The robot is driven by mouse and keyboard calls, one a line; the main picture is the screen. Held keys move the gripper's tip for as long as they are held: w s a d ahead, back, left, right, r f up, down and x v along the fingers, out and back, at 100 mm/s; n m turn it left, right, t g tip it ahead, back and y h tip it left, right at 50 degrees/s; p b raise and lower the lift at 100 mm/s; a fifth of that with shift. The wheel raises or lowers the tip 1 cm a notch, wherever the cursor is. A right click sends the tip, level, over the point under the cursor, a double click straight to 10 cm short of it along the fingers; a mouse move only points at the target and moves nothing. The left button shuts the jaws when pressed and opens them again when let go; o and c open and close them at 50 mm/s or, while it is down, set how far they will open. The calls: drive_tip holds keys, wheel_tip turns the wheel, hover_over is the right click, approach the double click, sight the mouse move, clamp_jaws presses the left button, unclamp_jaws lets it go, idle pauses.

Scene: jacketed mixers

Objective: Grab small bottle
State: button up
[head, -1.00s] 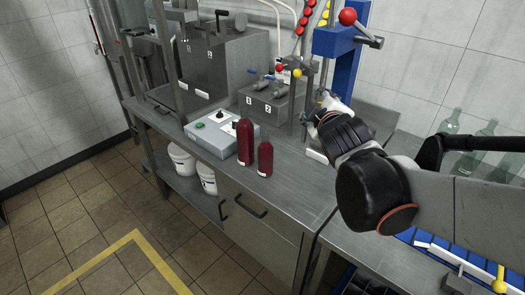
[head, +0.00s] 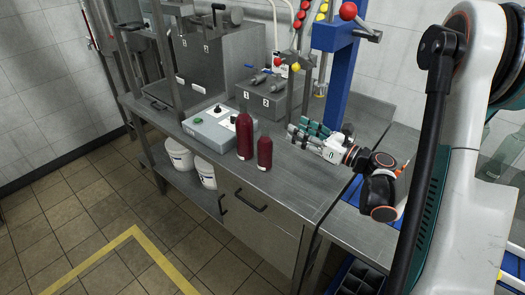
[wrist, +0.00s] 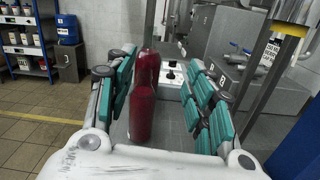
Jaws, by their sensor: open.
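Two dark red bottles stand upright on the steel bench. The small bottle (head: 264,153) is the shorter one, to the right of and nearer the bench's front edge than the tall bottle (head: 245,137). My gripper (head: 298,136) is open and empty to the right of the small bottle, its fingers pointing left towards it. In the wrist view the small bottle (wrist: 142,108) appears between the teal-padded fingers (wrist: 160,78), left of the middle, beyond the palm.
A grey control box (head: 210,128) sits left of the bottles. A steel unit with grey handles (head: 268,97) stands behind them. A blue column (head: 333,85) rises behind my gripper. The bench's front edge (head: 256,184) is close to the small bottle.

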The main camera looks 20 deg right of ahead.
wheel_tip(320, 180, down, 3)
drive_tip(key=s+n+g, duration=0.1)
drive_tip(key=s+n, duration=0.1)
drive_tip(key=b, duration=0.1)
approach(265, 129)
drive_tip(key=x, duration=0.5)
drive_tip(key=shift+g+y, duration=0.3)
drive_tip(key=shift+y, duration=0.1)
drive_tip(key=w+a+b, duration=0.1)
drive_tip(key=w+a+f+b, duration=0.1)
drive_tip(key=w, duration=0.1)
drive_tip(key=shift+w+a+f, duration=0.15)
drive_tip(key=shift+w+a, duration=0.1)
drive_tip(key=shift+a, duration=0.05)
drive_tip(key=shift+w+a, duration=0.3)
drive_tip(key=shift+c, duration=0.6)
clamp_jaws()
